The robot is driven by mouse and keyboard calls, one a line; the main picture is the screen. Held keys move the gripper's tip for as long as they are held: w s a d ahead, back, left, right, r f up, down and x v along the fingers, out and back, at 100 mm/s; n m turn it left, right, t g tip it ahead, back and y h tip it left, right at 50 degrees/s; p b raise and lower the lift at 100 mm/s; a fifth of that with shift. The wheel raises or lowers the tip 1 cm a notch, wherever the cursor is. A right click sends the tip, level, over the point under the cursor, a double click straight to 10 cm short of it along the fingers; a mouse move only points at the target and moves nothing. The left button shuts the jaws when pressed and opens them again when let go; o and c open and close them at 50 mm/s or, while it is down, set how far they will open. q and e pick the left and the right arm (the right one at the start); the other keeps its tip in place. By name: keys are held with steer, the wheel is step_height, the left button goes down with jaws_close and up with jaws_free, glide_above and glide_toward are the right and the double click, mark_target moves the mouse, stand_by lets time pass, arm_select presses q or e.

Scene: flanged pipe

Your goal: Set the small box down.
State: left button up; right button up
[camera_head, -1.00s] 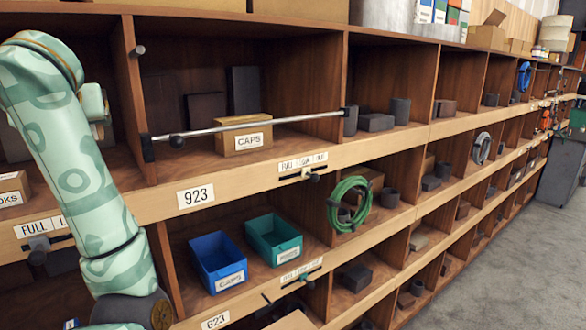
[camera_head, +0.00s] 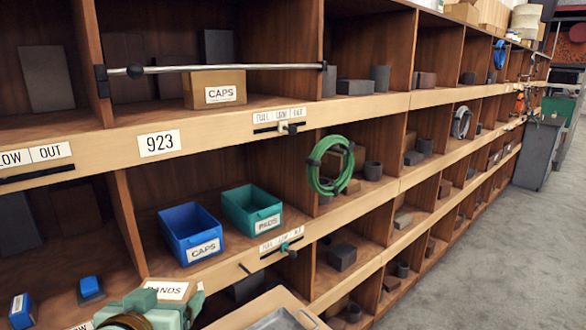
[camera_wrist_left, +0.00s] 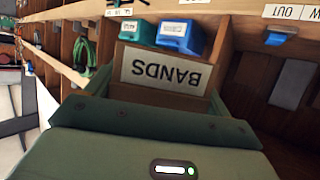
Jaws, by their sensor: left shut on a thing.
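The small box (camera_head: 168,291) has a white label reading BANDS and shows at the bottom left of the head view. My left gripper (camera_head: 172,303), pale green, is shut on it. In the left wrist view the box (camera_wrist_left: 163,72) is brown cardboard with its label upside down, just beyond my green gripper body (camera_wrist_left: 150,125). The fingertips and the box's underside are hidden. The box is in front of the shelving; I cannot tell whether it touches any shelf. My right gripper is not in view.
A blue CAPS bin (camera_head: 190,234) and a teal PADS bin (camera_head: 252,211) stand in the lower compartment. A cardboard CAPS box (camera_head: 215,88) sits above, behind a metal rod (camera_head: 230,67). A tray-like box (camera_head: 268,312) is at the bottom edge. Open floor (camera_head: 480,250) lies right.

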arm_select(q)
step_height(320, 180, down, 6)
steer(key=s, duration=0.2)
steer(key=shift+b, duration=0.45)
steer(key=shift+d+f, duration=0.1)
